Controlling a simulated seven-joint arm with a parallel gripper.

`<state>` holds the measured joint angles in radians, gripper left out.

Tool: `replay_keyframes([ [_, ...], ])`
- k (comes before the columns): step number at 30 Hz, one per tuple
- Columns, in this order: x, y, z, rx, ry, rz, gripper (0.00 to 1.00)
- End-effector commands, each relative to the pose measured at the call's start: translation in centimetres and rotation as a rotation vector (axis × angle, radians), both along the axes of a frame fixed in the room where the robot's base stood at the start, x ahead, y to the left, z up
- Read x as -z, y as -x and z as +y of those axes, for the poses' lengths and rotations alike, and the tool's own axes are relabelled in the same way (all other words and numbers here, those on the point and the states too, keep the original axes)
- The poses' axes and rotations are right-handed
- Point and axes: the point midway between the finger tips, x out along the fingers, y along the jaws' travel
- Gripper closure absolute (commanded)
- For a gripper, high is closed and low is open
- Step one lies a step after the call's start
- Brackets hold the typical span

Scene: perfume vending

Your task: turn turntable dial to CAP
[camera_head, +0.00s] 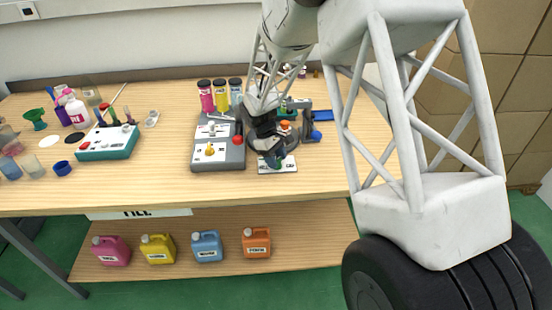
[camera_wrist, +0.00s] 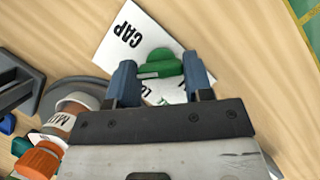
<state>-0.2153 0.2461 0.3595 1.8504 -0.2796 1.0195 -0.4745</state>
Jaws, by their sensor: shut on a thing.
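The turntable dial (camera_wrist: 158,62) is a green knob on a white label card (camera_wrist: 108,52) that reads CAP at its left; other lettering is partly hidden. My gripper (camera_wrist: 160,72) is shut on the dial, with one blue finger on each side. In the head view my gripper (camera_head: 270,157) reaches down to the card (camera_head: 289,166) in front of the turntable (camera_head: 294,145). The arm hides part of the turntable there, and the dial's exact pointing is hard to tell.
An orange-capped bottle (camera_wrist: 42,158) and a wide jar (camera_wrist: 66,112) stand near the gripper in the wrist view. A grey control box (camera_head: 218,155) with a red button is to the left. A teal box (camera_head: 106,143) stands farther left. Bare wood lies in front.

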Motion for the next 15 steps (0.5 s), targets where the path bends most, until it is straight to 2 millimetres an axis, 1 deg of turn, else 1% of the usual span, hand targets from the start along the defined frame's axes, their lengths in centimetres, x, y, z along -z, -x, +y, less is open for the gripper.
replay_keyframes([
  [15,-0.05,-0.11,-0.22,0.489,0.000,0.000,0.77],
])
